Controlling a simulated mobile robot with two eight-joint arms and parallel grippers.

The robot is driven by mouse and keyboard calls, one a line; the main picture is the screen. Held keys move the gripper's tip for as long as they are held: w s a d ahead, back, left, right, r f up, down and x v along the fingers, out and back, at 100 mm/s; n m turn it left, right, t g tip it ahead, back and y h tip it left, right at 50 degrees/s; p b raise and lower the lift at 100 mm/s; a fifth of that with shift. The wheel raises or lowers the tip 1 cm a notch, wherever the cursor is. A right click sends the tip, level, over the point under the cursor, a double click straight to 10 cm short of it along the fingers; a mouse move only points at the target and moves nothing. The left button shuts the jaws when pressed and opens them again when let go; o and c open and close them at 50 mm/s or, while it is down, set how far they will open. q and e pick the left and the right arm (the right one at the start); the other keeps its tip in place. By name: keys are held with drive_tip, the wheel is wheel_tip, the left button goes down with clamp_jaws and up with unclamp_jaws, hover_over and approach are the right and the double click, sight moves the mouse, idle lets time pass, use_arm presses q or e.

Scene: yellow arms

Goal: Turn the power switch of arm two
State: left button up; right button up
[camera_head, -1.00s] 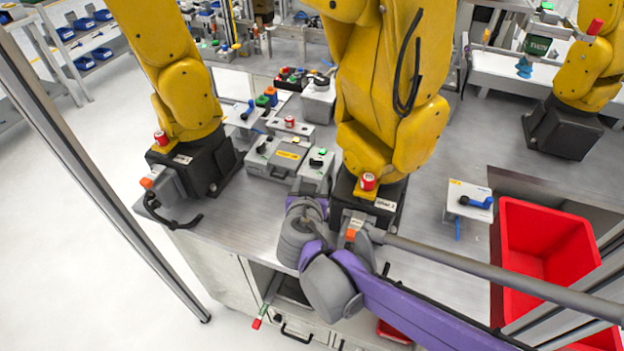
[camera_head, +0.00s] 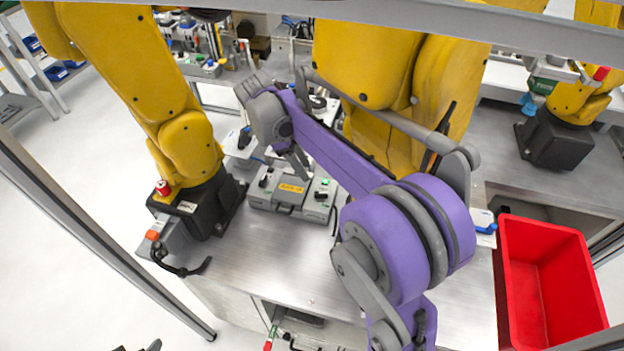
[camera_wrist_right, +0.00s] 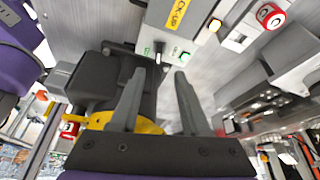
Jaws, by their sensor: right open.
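Two control boxes flank a grey back-up unit (camera_head: 290,189) on the bench between two yellow arms (camera_head: 180,125). The right box (camera_head: 318,205) carries a black switch knob and a green button; the left box has a similar knob (camera_head: 265,181). My right gripper (camera_head: 298,162) points down just above these boxes, its fingers partly hidden by my wrist. In the right wrist view the open, empty fingers (camera_wrist_right: 160,82) point toward a box with a black switch (camera_wrist_right: 158,47) and a green button (camera_wrist_right: 184,55), apart from them. Dark tips at the bottom left look like my left gripper (camera_head: 137,347).
My purple right arm hides the second yellow arm's base in the head view. The left black base (camera_head: 205,205) stands beside the boxes. A black arm base (camera_wrist_right: 105,82) is close by in the wrist view. A red bin (camera_head: 548,265) stands at the right.

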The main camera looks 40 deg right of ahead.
drive_tip(key=x, duration=1)
drive_tip(key=shift+s, duration=0.2)
clamp_jaws()
